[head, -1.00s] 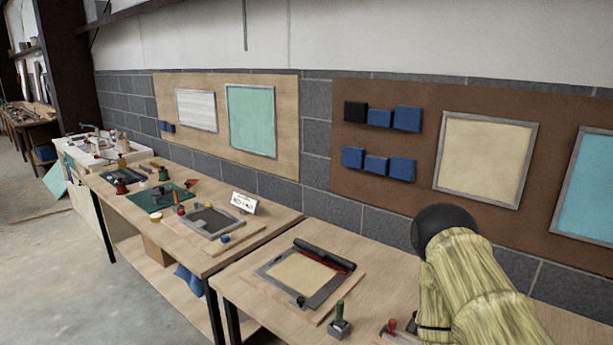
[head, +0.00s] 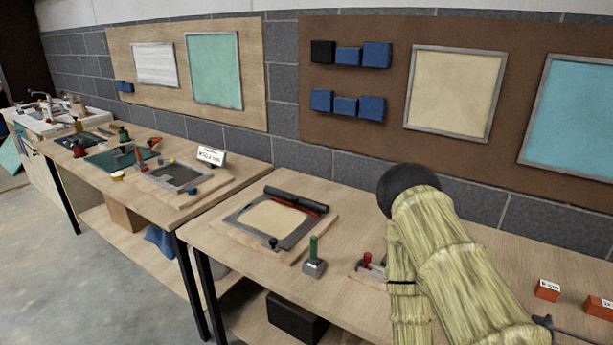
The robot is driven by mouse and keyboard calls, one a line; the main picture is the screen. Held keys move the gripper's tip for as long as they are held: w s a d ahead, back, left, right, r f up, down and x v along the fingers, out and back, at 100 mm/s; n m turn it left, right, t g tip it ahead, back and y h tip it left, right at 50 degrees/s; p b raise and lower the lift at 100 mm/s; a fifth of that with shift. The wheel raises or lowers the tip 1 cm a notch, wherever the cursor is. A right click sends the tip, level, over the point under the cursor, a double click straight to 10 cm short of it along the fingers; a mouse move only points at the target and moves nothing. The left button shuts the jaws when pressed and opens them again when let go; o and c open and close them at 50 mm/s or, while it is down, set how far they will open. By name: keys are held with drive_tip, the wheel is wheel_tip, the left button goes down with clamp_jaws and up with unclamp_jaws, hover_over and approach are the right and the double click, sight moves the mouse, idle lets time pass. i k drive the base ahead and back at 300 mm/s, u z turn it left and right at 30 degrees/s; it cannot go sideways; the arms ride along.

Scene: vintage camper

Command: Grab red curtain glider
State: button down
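I cannot make out a red curtain glider for certain in the head view. Small red things show on the benches: a red-topped piece (head: 367,259) beside my arm, partly hidden by it, and a red strip (head: 299,203) along the black bar of a framed board. My straw-coloured arm with a black ball-shaped joint rises over the near bench (head: 240,258) at the right. My gripper is not in view.
A green-handled stamp (head: 314,260) stands on the near bench. Orange-red labelled blocks (head: 547,290) and a dark tool (head: 575,335) lie at its right. Blue boxes (head: 377,55) hang on the brown wall board. Grey floor (head: 130,285) is clear at left.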

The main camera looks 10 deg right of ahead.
sight(367, 255)
drive_tip(key=u, duration=1.25)
drive_tip(key=k, duration=0.45)
drive_tip(key=z, duration=0.9)
